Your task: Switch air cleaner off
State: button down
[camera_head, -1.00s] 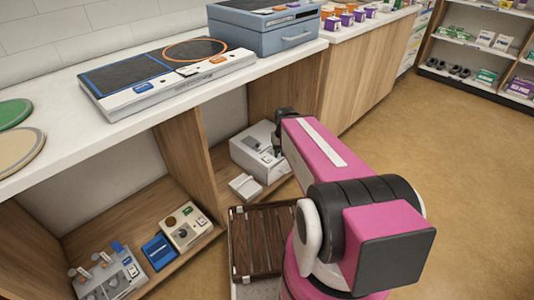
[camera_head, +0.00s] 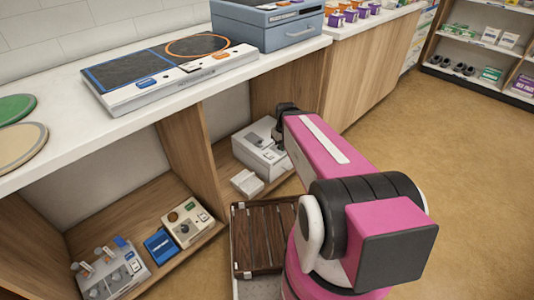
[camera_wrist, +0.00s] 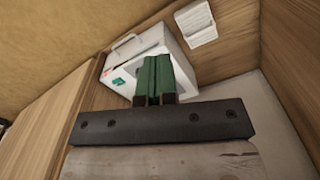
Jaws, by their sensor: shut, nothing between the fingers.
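A white-grey box-shaped device (camera_head: 254,153) sits on the lower shelf below the counter and may be the air cleaner. It has small dark controls on top. In the wrist view the white box (camera_wrist: 176,43) shows a carrying handle, a grey panel and a green label. My gripper (camera_wrist: 155,62) is shut and empty, its green finger pads together in front of the box's panel and hiding part of it. In the head view my gripper (camera_head: 279,138) is at the device's right end, partly hidden by my pink arm. I cannot tell whether it touches the device.
A small white block (camera_head: 246,182) lies in front of the device. A wooden divider (camera_head: 190,165) stands to its left. Several small devices, including a blue one (camera_head: 160,246), are in the left bay. A vent plate (camera_wrist: 196,22) shows beyond the box.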

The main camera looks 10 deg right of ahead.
jog(key=w+a+f+n, duration=0.1)
jog(key=w+f+n, duration=0.4)
jog(key=w+n, duration=0.5)
jog(key=n+t, duration=0.1)
jog(key=n, duration=1.1)
send_over(266, 154)
jog(key=s+d, duration=0.1)
jog(key=s, duration=0.1)
jog(key=shift+y, duration=0.4)
jog(key=shift+d+f, duration=0.1)
jog(key=shift+f, duration=2.3)
jog(key=f, duration=0.4)
jog(key=w+f, duration=0.1)
jog(key=f, duration=0.4)
jog(key=a+f, duration=0.1)
jog(key=f, duration=0.4)
jog(key=shift+w, duration=0.25)
